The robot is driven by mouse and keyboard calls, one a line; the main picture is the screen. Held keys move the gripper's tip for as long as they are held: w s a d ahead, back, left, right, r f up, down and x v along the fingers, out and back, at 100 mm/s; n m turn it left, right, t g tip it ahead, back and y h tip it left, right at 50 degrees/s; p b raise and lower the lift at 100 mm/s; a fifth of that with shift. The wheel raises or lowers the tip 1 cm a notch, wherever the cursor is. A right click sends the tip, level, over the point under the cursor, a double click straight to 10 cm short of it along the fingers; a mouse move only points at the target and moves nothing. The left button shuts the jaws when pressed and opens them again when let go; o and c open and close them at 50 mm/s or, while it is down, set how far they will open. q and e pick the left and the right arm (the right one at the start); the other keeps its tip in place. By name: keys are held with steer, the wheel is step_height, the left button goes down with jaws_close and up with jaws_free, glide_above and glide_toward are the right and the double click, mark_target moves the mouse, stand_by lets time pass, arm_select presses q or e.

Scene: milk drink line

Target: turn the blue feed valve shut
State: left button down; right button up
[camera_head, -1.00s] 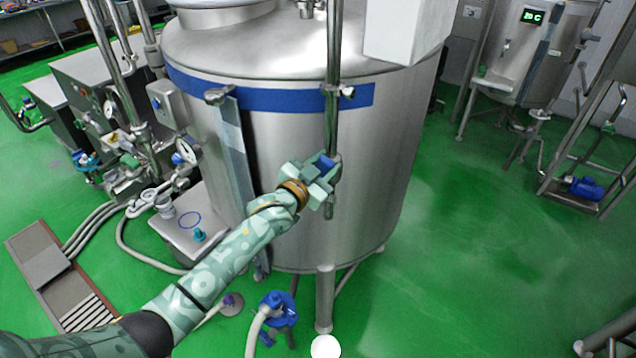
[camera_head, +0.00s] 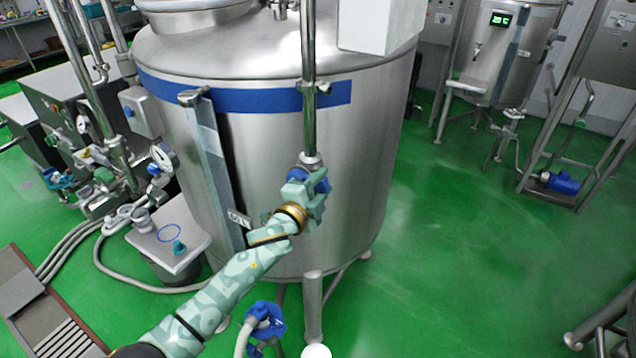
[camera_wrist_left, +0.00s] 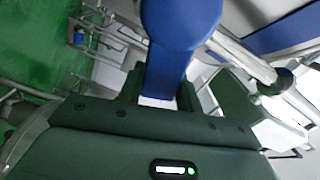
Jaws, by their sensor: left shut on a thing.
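The blue feed valve handle (camera_head: 322,184) is at the lower part of the upright steel pipe (camera_head: 308,90) in front of the big tank. My left gripper (camera_head: 309,182) is shut on this handle, and some blue shows at its right side. The gripper covers most of the valve in the head view. In the left wrist view the blue handle (camera_wrist_left: 180,30) runs down between the dark green jaws. My right gripper is not in view.
The steel tank (camera_head: 350,190) with a blue band stands close behind the gripper. A steel leg (camera_head: 313,305) and a blue fitting with a hose (camera_head: 266,322) are below. Pipes with gauges (camera_head: 100,165) stand at left. Green floor (camera_head: 450,240) is clear at right.

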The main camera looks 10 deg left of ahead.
arm_select(q)
steer(key=shift+d+f+m+b, duration=0.15)
steer(key=shift+f+m+b, duration=0.75)
steer(key=shift+m, duration=0.7)
steer(key=shift+f, duration=0.15)
steer(key=c, duration=1)
jaws_free()
steer(key=shift+o, duration=0.2)
steer(key=v, duration=1.6)
steer(key=shift+s, duration=0.2)
